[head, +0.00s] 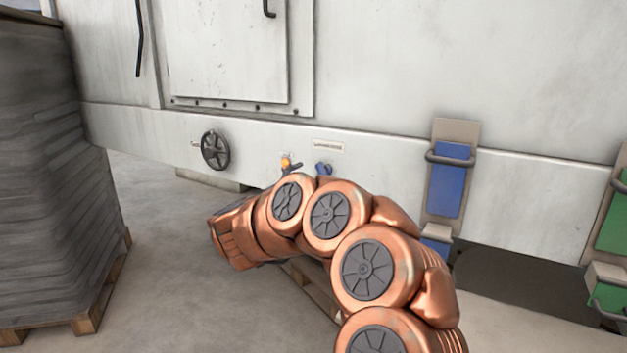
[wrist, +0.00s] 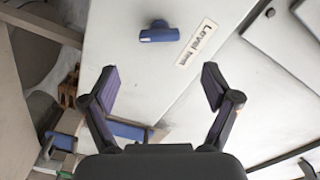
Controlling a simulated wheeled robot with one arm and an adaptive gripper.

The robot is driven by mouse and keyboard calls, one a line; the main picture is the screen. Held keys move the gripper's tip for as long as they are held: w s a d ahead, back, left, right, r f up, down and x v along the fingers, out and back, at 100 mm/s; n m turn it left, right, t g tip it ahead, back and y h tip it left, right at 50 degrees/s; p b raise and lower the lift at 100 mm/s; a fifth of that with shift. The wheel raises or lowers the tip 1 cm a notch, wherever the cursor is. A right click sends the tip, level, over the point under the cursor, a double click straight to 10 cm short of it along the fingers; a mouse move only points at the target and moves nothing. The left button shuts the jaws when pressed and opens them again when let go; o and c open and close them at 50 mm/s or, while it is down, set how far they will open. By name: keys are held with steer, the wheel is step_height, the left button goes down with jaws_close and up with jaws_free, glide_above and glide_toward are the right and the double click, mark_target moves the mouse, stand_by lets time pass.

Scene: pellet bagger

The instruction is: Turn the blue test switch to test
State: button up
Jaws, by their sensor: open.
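The blue test switch (wrist: 160,33) is on a pale panel near the top of the wrist view, with its bar lying roughly level in that picture. A label (wrist: 197,43) reading "Level test" is beside it. In the head view, the blue switch (head: 323,168) shows just above my arm on the machine's lower front. My gripper (wrist: 159,85) is open and empty in the wrist view. Its two fingers are spread wide, and the switch appears beyond the gap between them, apart from both. My gripper's fingers cannot be made out in the head view.
An orange knob (head: 287,164) is close left of the switch, and a black handwheel (head: 215,150) is farther left. Blue (head: 448,180) and green (head: 612,215) units are at right. A wrapped stack (head: 45,170) on a pallet stands at left.

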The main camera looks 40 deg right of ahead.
steer(key=shift+v, duration=1)
